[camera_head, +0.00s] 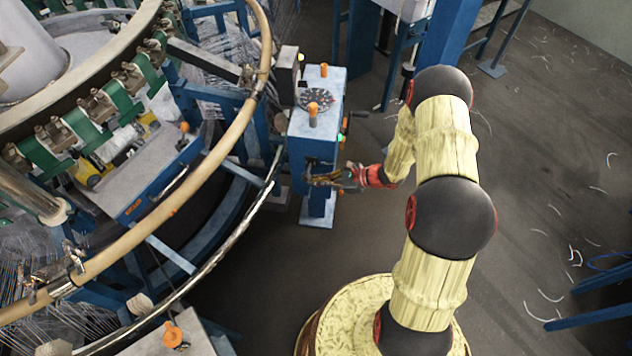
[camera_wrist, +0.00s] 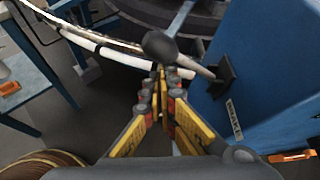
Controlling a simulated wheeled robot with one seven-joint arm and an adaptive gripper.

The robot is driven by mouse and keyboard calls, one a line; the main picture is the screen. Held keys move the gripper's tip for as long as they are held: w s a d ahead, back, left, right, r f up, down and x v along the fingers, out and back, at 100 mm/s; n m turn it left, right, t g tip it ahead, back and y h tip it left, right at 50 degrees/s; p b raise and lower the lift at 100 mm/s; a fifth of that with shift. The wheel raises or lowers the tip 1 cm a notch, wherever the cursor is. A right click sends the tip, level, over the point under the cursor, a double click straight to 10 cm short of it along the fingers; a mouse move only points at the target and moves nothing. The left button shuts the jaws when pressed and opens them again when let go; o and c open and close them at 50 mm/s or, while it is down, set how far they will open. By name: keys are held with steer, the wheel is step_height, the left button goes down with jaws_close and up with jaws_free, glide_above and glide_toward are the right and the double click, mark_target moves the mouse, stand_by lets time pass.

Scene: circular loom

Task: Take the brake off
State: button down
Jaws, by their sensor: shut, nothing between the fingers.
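The brake lever is a grey bar with a dark round knob (camera_wrist: 160,46) in the wrist view. Its bar comes out of a dark slotted plate (camera_wrist: 224,72) on the side of the blue control box (camera_wrist: 275,60). A label (camera_wrist: 234,118) below the plate seems to read BRAKE. My gripper (camera_wrist: 161,74) is shut and empty, its fingertips just below the knob and beside the bar in the picture. I cannot tell whether they touch. In the head view my gripper (camera_head: 312,180) is at the lower front of the control box (camera_head: 328,135), and the lever cannot be made out.
Orange knobs and a dark dial (camera_head: 315,99) are on top of the box. The round loom with its curved tan rail (camera_head: 180,195) fills the left. A pale curved bar (camera_wrist: 100,45) runs behind the lever. The floor (camera_head: 540,200) at right is open, with scattered thread scraps.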

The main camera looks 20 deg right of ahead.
stand_by(0.3)
step_height(320, 180, down, 4)
steer(key=d+b, duration=0.2)
steer(key=b, duration=0.2)
steer(key=p+v, duration=0.2)
steer(key=v, duration=0.7)
steer(key=shift+a+r+p, duration=0.2)
steer(key=shift+r+p, duration=0.15)
